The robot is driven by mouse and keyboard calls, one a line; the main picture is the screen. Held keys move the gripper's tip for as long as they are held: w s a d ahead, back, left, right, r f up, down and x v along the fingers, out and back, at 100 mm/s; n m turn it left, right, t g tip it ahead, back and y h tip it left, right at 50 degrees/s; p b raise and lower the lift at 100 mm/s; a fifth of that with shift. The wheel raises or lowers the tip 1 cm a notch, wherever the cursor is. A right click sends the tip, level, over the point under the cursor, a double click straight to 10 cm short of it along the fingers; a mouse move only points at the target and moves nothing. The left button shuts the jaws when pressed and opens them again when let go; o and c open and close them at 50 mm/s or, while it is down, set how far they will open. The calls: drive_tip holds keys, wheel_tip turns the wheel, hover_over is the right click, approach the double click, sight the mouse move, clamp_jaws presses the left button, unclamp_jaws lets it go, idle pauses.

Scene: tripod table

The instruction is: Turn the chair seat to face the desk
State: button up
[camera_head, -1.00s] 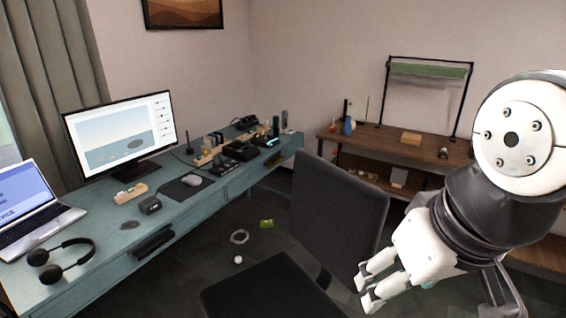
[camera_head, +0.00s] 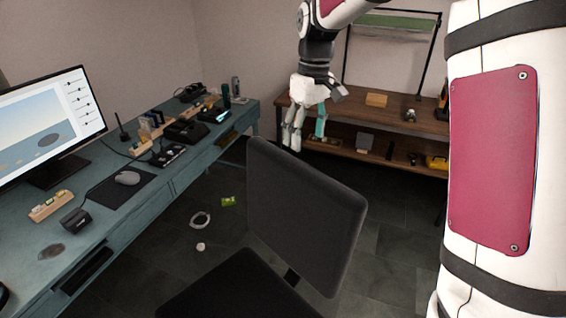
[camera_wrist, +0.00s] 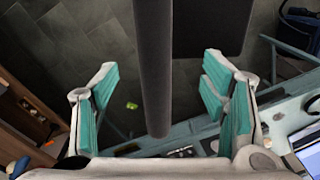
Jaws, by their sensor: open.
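The dark grey chair has an upright backrest (camera_head: 303,215) and a seat (camera_head: 238,288) low at the picture's bottom. The blue-green desk (camera_head: 118,222) runs along the left. My gripper (camera_head: 294,140) is open and points down, above and behind the backrest's top edge in the head view. In the wrist view, the backrest (camera_wrist: 153,70) shows edge-on as a dark vertical bar between the two open, teal-padded fingers of my gripper (camera_wrist: 158,100). Clear gaps show on both sides, with no contact visible. The seat (camera_wrist: 210,28) lies beyond it at upper right.
A wooden shelf bench (camera_head: 385,118) with small items stands at the back. A monitor (camera_head: 45,125), mouse (camera_head: 127,178) and small boxes crowd the desk. A green packet (camera_head: 228,202), a ring (camera_head: 201,219) and a white ball (camera_head: 200,246) lie on the floor. Floor right of the chair is clear.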

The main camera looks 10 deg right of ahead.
sight(299, 182)
drive_tip(key=shift+w+d+f, duration=0.1)
drive_tip(key=shift+w+f, duration=0.95)
drive_tip(key=shift+f, duration=0.15)
drive_tip(key=f, duration=0.4)
drive_tip(key=f+p, duration=0.1)
drive_tip(key=f, duration=0.4)
drive_tip(key=a+f, duration=0.1)
drive_tip(key=f, duration=0.3)
drive_tip(key=shift+s+f, duration=0.25)
drive_tip(key=shift+s, duration=0.1)
